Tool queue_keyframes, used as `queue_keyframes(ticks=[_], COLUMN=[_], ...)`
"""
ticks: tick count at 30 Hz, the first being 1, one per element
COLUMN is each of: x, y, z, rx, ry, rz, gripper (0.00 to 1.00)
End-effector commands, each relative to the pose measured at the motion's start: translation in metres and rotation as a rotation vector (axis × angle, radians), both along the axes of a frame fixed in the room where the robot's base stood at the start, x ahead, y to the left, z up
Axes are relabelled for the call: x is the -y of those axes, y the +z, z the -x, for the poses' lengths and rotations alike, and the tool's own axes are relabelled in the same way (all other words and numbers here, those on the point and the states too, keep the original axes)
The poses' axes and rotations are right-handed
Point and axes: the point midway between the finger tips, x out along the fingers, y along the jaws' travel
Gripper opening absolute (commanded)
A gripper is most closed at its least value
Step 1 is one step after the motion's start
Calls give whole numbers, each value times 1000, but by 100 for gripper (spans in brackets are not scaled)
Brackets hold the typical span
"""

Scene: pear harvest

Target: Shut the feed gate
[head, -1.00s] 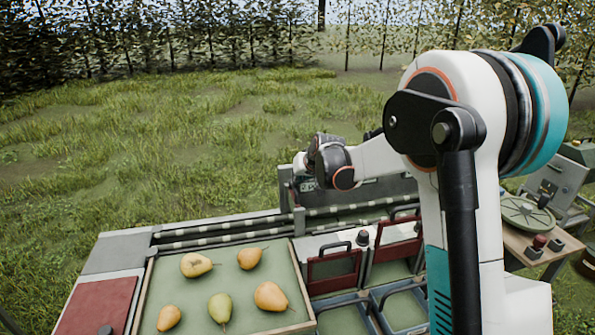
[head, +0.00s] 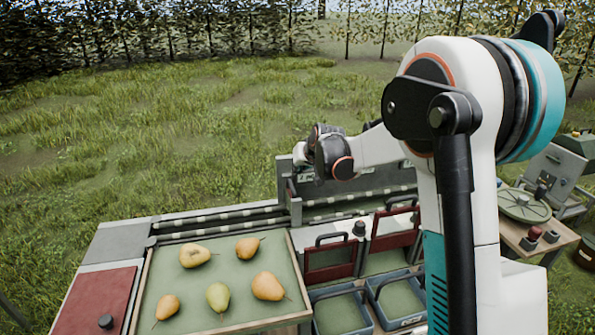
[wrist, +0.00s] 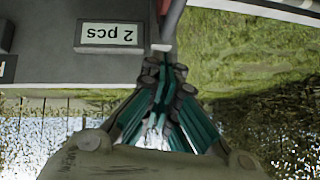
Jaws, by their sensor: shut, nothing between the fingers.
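I cannot tell for certain which part is the feed gate. A grey upright panel (head: 287,186) stands across the rollers, partly hidden behind my arm. Two red-framed gates with dark handles, a left one (head: 330,276) and a right one (head: 395,243), stand above the bins. In the wrist view, my gripper (wrist: 165,68) is shut and empty. Its teal fingers point at a grey panel edge with a "2 pcs" label (wrist: 109,35), upside down, and a narrow red part (wrist: 172,20). I cannot tell whether they touch. In the head view the fingertips are hidden.
A tray (head: 142,290) with several pears (head: 268,286) is at the front left, beside a red panel (head: 95,302). Blue-rimmed bins (head: 342,292) sit below the gates. A table with a round disc (head: 523,205) is at right. Grass lies open behind.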

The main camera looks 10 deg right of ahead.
Motion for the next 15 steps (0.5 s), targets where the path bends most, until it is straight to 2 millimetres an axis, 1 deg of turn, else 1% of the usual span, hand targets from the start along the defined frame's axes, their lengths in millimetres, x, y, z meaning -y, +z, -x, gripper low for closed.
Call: queue_keyframes(ticks=[1, 6, 12, 15], x=[2, 7, 12, 13], y=[13, 38, 60, 66], z=[10, 36, 59, 65], rx=[0, 1, 1, 1], ry=[-1, 0, -1, -1], rz=[-1, 0, -1, -1], gripper=[0, 0, 0, 0])
